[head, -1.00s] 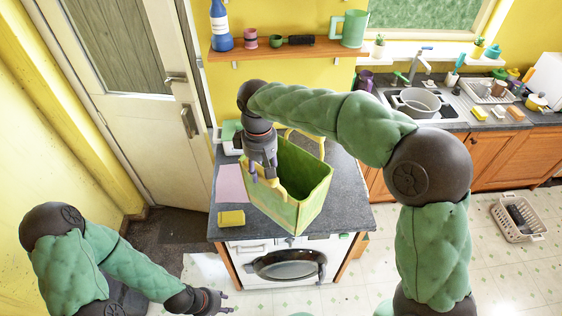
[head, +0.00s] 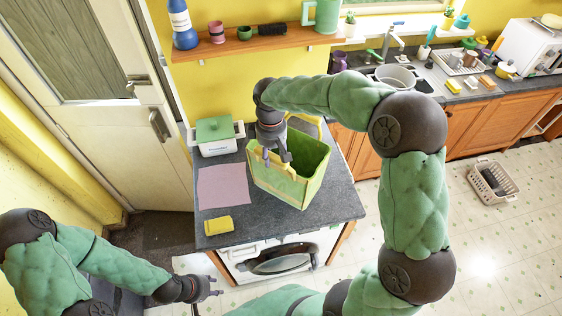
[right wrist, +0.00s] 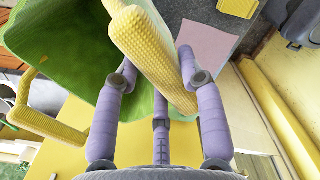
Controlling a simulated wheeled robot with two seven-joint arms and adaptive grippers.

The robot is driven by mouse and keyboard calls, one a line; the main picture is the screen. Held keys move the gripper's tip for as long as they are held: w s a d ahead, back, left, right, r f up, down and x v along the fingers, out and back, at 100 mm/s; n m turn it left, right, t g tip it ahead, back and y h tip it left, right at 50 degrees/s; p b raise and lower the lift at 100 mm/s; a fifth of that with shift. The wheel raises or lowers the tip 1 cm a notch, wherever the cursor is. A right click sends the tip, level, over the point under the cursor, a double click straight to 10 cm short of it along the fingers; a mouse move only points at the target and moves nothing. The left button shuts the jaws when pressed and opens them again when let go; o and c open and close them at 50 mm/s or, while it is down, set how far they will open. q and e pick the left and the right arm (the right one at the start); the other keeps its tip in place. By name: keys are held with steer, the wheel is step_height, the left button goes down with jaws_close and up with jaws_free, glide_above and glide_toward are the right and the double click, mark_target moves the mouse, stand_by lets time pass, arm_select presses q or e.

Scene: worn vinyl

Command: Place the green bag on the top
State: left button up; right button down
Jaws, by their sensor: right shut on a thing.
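The green bag (head: 290,185) is an open-topped box shape with yellow handles. It is upright over the grey countertop (head: 335,205); I cannot tell whether its base touches. My right gripper (head: 275,165) is at its left upper rim. In the right wrist view its fingers (right wrist: 157,85) are shut on the bag's yellow handle (right wrist: 150,50), which passes between them. My left gripper (head: 219,287) is open and empty, low in front of the counter at the left.
A pink sheet (head: 222,186), a yellow sponge-like block (head: 218,225) and a white pot with a green lid (head: 213,135) occupy the counter's left side. A shelf (head: 255,48) hangs on the wall behind. The counter right of the bag is bare.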

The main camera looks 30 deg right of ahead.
steer(key=d+f, duration=0.3)
steer(key=f, duration=0.3)
steer(key=shift+w+f+p, duration=0.15)
steer(key=shift+f+p, duration=0.2)
steer(key=shift+p, duration=0.05)
steer(key=shift+f, duration=0.2)
steer(key=c, duration=0.8)
jaws_free()
steer(key=shift+o, duration=0.2)
step_height(320, 180, up, 12)
steer(key=b, duration=0.1)
steer(key=shift+r, duration=0.2)
